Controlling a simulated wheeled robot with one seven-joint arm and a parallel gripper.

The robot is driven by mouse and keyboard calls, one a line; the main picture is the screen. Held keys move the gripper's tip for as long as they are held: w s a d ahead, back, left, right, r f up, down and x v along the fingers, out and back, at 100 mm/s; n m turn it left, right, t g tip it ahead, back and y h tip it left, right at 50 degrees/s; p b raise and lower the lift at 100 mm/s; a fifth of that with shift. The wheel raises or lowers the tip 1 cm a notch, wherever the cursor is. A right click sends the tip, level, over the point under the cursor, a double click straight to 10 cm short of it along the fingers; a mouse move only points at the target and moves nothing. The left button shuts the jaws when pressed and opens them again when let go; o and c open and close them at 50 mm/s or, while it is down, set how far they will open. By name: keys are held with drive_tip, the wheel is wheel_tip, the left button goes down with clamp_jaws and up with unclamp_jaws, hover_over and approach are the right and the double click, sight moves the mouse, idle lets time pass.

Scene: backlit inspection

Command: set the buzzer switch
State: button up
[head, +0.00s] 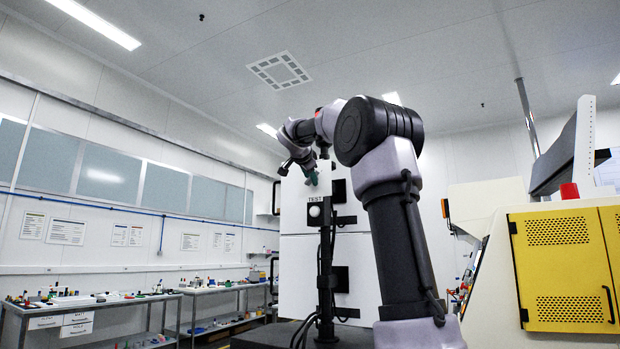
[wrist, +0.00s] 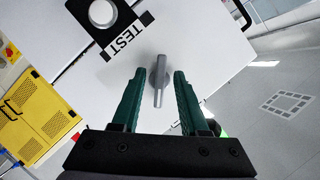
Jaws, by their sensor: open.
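In the wrist view, a grey lever-like switch (wrist: 160,66) stands out from a white panel (wrist: 205,45). I see no buzzer label on it. My gripper (wrist: 160,74) has two green fingers, open, one on each side of the lever in the picture, with a gap on both sides. I cannot tell whether the fingertips reach as deep as the lever. In the head view my gripper (head: 312,178) is up at the panel, above a TEST label (head: 315,197); the lever is not made out there.
A round pale button (head: 314,211) on a black mount sits below the TEST label; both show at the wrist view's upper left, the button (wrist: 102,12) and label (wrist: 130,38). A yellow-doored machine (head: 565,265) stands right; benches with small items (head: 90,300) stand left.

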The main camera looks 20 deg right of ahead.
clamp_jaws()
drive_tip(key=shift+w+a+n+g+h, duration=0.1)
drive_tip(key=shift+n+g+h, duration=0.85)
drive_tip(key=shift+n, duration=1.1)
drive_tip(key=shift+n+g+h, duration=0.8)
drive_tip(key=shift+n+g, duration=0.4)
drive_tip(key=shift+n, duration=0.8)
drive_tip(key=shift+w+a+n+g+h, duration=0.1)
drive_tip(key=shift+n+g+h, duration=0.85)
drive_tip(key=shift+n, duration=1.1)
drive_tip(key=shift+d, duration=0.1)
unclamp_jaws()
